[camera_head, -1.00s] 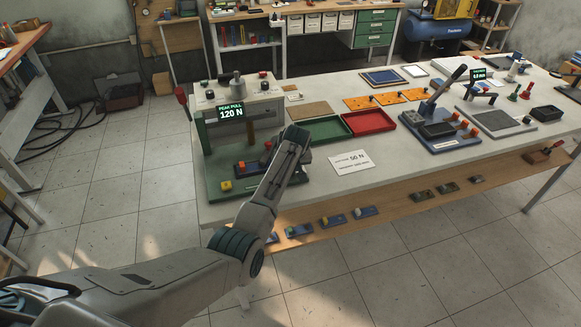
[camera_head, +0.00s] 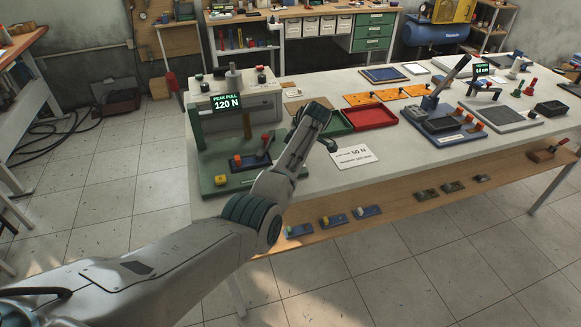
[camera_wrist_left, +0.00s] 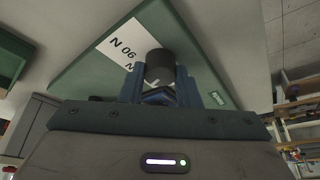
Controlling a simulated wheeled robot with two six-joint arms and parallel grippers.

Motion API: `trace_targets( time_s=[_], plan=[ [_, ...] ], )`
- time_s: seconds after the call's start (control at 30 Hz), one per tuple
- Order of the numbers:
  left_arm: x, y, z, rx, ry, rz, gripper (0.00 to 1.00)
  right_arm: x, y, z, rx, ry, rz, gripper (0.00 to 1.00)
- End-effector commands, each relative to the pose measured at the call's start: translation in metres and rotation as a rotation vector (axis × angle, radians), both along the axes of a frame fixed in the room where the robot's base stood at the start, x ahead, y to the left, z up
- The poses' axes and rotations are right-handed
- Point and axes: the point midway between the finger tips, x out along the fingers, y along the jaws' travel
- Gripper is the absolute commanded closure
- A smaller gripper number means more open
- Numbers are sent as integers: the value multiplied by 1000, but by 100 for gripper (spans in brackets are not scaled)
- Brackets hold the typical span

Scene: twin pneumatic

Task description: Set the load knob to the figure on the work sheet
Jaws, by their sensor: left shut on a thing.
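The work sheet (camera_head: 355,157) is a white card on the table's front part and reads "50 N". My left gripper (camera_head: 320,113) is just left of and behind it in the head view, where its arm hides what its jaws hold. In the left wrist view, the jaws (camera_wrist_left: 160,88) are shut on a dark round knob-like piece (camera_wrist_left: 160,66). Behind this piece is a green surface (camera_wrist_left: 195,60) with a white label (camera_wrist_left: 120,43). The label shows an "N" and a figure upside down, too unclear to read surely. My right gripper is not in view.
The green-based tester (camera_head: 215,180) at left displays "PEAK PULL 120 N" (camera_head: 227,104). A red tray (camera_head: 370,117) is behind the sheet. A blue-based press (camera_head: 445,130) stands to the right. Small blue blocks (camera_head: 333,221) lie on the lower shelf.

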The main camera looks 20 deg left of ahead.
Motion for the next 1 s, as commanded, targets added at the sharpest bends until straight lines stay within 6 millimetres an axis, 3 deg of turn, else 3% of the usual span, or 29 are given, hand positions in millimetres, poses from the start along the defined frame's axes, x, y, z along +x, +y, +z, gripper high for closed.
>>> trace_targets(
  time_s=[0.03, 0.6, 1.0],
  plan=[
    [2, 0, -5, 1, -3, 42, 93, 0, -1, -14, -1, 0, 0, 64],
    [5, 1, -4, 0, -4, 543, 93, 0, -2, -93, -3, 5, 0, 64],
    [5, 1, -1, -1, -4, 717, 93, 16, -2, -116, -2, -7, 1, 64]
  ],
)
